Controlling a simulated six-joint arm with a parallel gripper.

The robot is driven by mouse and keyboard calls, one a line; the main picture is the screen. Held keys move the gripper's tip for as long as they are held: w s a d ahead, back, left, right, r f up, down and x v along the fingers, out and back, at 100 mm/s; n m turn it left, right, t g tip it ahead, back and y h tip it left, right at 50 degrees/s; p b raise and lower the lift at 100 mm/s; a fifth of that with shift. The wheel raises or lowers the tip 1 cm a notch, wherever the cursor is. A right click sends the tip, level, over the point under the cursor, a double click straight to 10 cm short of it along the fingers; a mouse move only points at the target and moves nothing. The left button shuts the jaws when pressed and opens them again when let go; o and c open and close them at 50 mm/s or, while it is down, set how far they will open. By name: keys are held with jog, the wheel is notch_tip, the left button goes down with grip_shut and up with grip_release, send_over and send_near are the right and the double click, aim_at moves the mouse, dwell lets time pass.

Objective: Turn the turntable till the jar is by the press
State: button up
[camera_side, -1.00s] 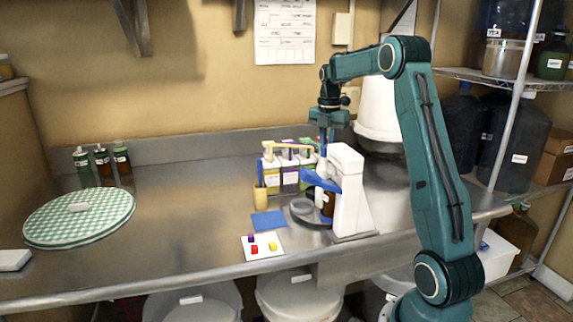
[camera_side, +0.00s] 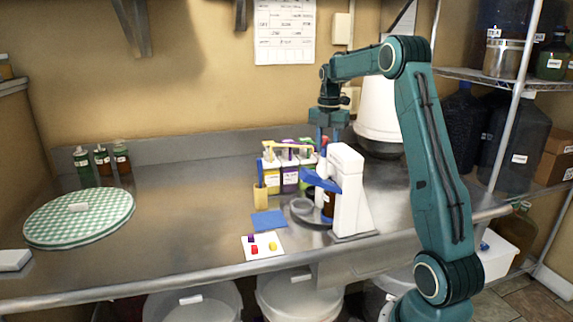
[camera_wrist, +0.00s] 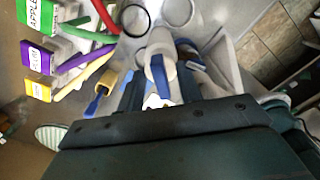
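The white press (camera_side: 349,195) stands right of the counter's middle, with a blue lever (camera_side: 320,181). At its foot is a low dark disc, which looks like the turntable (camera_side: 314,222). A brown jar (camera_side: 328,204) stands close against the press's left side, and a grey round piece (camera_side: 301,206) sits to its left. My gripper (camera_side: 325,137) points down above and behind the press top. The turntable's far side is hidden by the press.
Several cartons with coloured tops (camera_side: 289,178) and a yellow cup (camera_side: 260,197) stand left of the press. A blue mat (camera_side: 269,221) and a white card (camera_side: 262,246) with coloured pieces lie in front. A green checked disc (camera_side: 80,220) lies far left. The counter's middle left is clear.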

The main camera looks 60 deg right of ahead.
jog(key=shift+r, duration=0.1)
notch_tip(320, 180, up, 14)
jog(key=shift+f, duration=0.2)
dwell(0.6)
dwell(0.3)
